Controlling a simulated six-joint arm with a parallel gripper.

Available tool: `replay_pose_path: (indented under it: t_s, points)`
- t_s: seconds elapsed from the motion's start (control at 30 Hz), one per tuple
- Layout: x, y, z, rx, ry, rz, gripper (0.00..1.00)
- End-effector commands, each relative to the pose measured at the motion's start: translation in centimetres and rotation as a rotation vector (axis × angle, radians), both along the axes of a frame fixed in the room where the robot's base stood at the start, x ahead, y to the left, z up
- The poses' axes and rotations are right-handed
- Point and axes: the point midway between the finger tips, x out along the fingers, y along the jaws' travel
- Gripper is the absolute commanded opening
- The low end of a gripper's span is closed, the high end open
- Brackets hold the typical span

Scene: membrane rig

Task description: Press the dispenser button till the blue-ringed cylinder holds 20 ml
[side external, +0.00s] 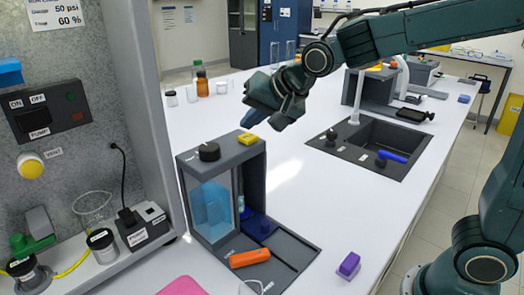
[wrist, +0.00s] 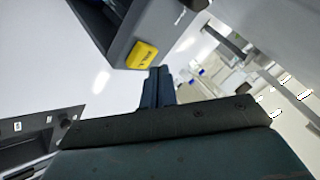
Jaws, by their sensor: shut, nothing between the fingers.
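The dispenser (side external: 185,172) is a dark grey housing with a clear tank (side external: 211,210) of blue liquid and a black knob on top. Its yellow button (side external: 247,138) is on the top right; it also shows in the wrist view (wrist: 143,54). A slim cylinder with blue parts (side external: 258,224) stands in the bay below, partly hidden by the housing; its level and marks are too small to read. My gripper (side external: 252,116) is shut and empty, above the button and apart from it in the side view. In the wrist view its fingertips (wrist: 159,71) appear close beside the button.
An orange object (side external: 250,258) lies on the dispenser's front base, and a purple block (side external: 349,264) lies to its right. A sink (side external: 375,145) is behind right. Bottles (side external: 202,86) stand at the back. A grey panel rig (side external: 75,60) borders the left.

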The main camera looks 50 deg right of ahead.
Motion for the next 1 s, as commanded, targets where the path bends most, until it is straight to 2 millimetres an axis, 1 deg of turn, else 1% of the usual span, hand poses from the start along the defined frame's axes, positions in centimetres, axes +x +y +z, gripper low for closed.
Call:
replay_pose_path:
  t_s: [0.67, 1.0]
  points:
    - [0.00, -0.01, -0.03, 0.000, 0.000, 0.000, 0.00]
    - [-0.01, 0.00, -0.80, 0.000, 0.001, 0.000, 0.00]
